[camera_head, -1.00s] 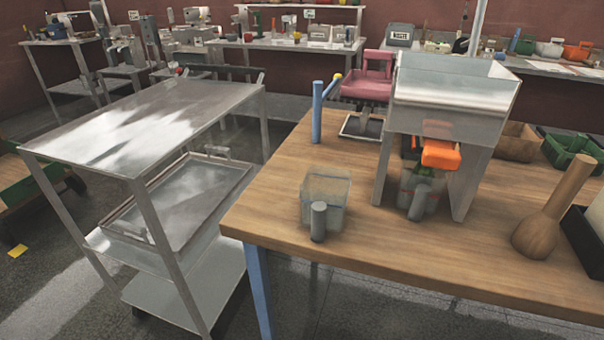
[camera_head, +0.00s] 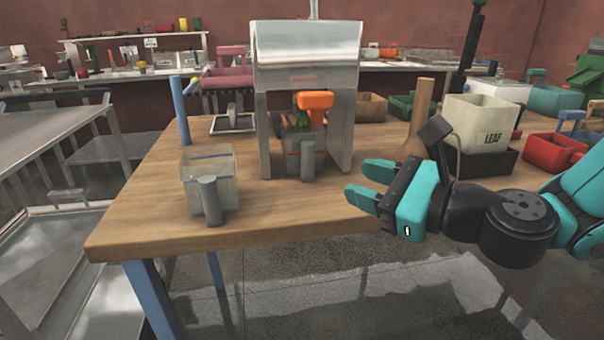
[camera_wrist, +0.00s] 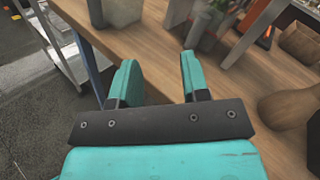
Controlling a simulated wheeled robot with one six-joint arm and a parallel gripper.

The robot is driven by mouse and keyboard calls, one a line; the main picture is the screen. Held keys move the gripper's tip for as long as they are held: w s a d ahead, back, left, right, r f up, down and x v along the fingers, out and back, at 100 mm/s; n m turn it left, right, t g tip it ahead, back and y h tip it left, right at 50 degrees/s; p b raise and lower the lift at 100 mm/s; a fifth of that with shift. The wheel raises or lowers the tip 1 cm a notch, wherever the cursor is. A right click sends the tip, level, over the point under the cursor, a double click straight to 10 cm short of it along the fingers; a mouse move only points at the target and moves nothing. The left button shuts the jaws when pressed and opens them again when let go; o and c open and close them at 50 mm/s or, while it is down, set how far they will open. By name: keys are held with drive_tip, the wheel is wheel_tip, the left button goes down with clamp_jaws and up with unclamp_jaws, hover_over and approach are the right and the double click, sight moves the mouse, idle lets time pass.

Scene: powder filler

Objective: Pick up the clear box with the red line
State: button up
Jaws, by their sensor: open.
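A clear box with a red line (camera_head: 291,160) stands on the wooden table under the metal filler (camera_head: 305,45). It has a grey handle (camera_head: 307,160) facing the front and something dark green inside. It also shows near the top of the wrist view (camera_wrist: 203,27), partly cut off. A second clear box, with a blue line (camera_head: 222,168), stands to its left near the table's front edge. My gripper (camera_head: 360,183) is open and empty, to the right and in front of the red-line box, above the table's front edge. In the wrist view, nothing is between the fingers (camera_wrist: 159,65).
A wooden pestle-like object (camera_head: 418,120) stands behind my gripper. A white LEAF bin (camera_head: 480,122) is farther right. The table front (camera_head: 270,208) is clear.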

drive_tip(key=w+d+f+m+t+h, duration=0.2)
drive_tip(key=w+d+m+t, duration=0.15)
drive_tip(key=m, duration=0.35)
drive_tip(key=p, duration=1.1)
approach(312, 151)
drive_tip(key=shift+w+a+r, duration=0.25)
drive_tip(key=shift+w+a, duration=0.1)
drive_tip(key=shift+w, duration=0.1)
drive_tip(key=shift+w+a+r, duration=0.2)
drive_tip(key=shift+w+a, duration=0.15)
drive_tip(key=shift+w, duration=0.1)
drive_tip(key=w+p, duration=0.1)
drive_tip(key=p, duration=0.1)
drive_tip(key=shift+a+p, duration=0.35)
drive_tip(key=shift+a, duration=0.05)
drive_tip(key=shift+w+a+f+p, duration=0.3)
drive_tip(key=shift+w+a+p, duration=0.05)
drive_tip(key=shift+p, duration=0.35)
drive_tip(key=p, duration=0.2)
drive_tip(key=w+a+p, duration=0.1)
drive_tip(key=p, duration=0.2)
drive_tip(key=shift+r+p, duration=0.25)
drive_tip(key=shift+p, duration=0.05)
drive_tip(key=shift+f+p+x, duration=0.2)
drive_tip(key=shift+p+x, duration=0.25)
drive_tip(key=shift+x, duration=0.5)
drive_tip(key=shift+f+p+x, duration=0.2)
drive_tip(key=shift+p+x, duration=0.2)
drive_tip(key=shift+x, duration=0.6)
clamp_jaws()
